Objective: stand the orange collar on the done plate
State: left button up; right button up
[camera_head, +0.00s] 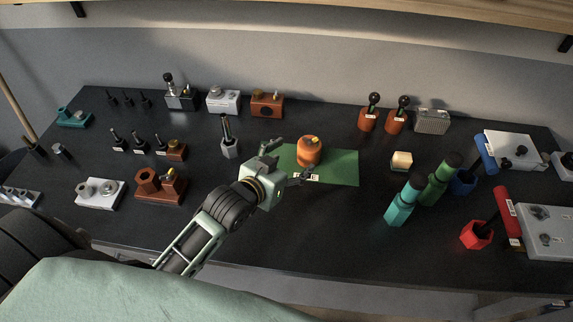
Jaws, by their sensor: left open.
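The orange collar (309,152), a short round orange piece with a small yellowish part on top, stands upright on a flat green plate (342,168) near the middle of the dark table. I take this green plate to be the done plate; small white labels lie at its front edge, too small to read. My left gripper (290,160) is open at the left side of the collar, one finger behind and one in front. It looks apart from the collar, though the near finger's gap is hard to judge. My right gripper is not in view.
A cream block (401,162) and teal (404,202) and green (440,182) bottle-like tools stand to the right. Brown blocks (160,187) are at left. The table front of the plate is clear.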

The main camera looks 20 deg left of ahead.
pick_arm(q)
jog(key=shift+v, duration=1.15)
